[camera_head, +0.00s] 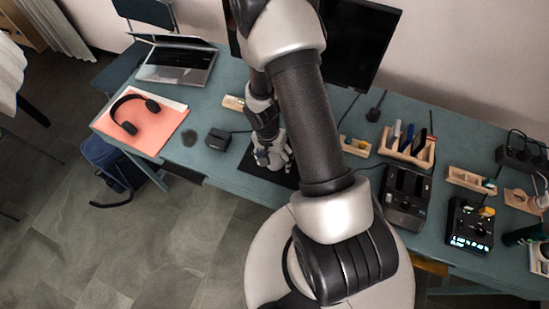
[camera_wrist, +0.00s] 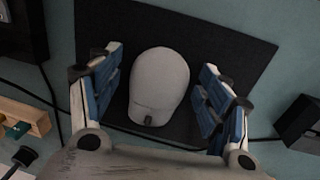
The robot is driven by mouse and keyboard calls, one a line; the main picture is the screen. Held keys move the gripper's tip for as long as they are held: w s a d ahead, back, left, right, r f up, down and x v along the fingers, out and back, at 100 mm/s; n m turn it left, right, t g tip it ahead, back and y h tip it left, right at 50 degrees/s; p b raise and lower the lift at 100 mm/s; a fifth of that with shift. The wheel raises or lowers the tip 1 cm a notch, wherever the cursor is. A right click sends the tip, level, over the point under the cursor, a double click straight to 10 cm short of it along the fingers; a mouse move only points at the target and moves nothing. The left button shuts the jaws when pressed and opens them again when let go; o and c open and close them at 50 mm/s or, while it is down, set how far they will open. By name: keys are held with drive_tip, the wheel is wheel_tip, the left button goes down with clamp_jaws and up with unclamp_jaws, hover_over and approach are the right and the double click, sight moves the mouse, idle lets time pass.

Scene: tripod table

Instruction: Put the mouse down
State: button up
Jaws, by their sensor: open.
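A light grey mouse (camera_wrist: 160,82) with a dark scroll wheel lies on a black mouse pad (camera_wrist: 235,45) in the wrist view. My gripper (camera_wrist: 160,95) is open, with one blue-padded finger on each side of the mouse and a visible gap on both sides. In the head view my gripper (camera_head: 272,155) is low over the black pad (camera_head: 262,184) on the teal desk (camera_head: 225,85). The mouse is hard to make out there behind the fingers.
A small black box (camera_head: 218,139) stands left of the pad, with a cable. A black device (camera_head: 405,195) stands to the right. A salmon folder (camera_head: 150,135) with headphones (camera_head: 128,116) and a laptop (camera_head: 180,60) are farther left. The desk's front edge is close to the pad.

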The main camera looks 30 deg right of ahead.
drive_tip(key=a+r+n+t+p, duration=0.1)
drive_tip(key=a+r+n+p, duration=0.1)
drive_tip(key=r, duration=1.3)
drive_tip(key=a+r+n+t+p, duration=0.1)
drive_tip(key=a+r+n+p, duration=0.15)
drive_tip(key=r, duration=1.35)
drive_tip(key=s+a+r+n+t, duration=0.3)
drive_tip(key=s+a+r+n, duration=0.1)
drive_tip(key=s+r, duration=0.8)
drive_tip(key=shift+s+r+n+t+y, duration=0.15)
drive_tip(key=shift+s+n+t+y, duration=0.2)
drive_tip(key=shift+n, duration=0.5)
drive_tip(key=shift+w, duration=0.15)
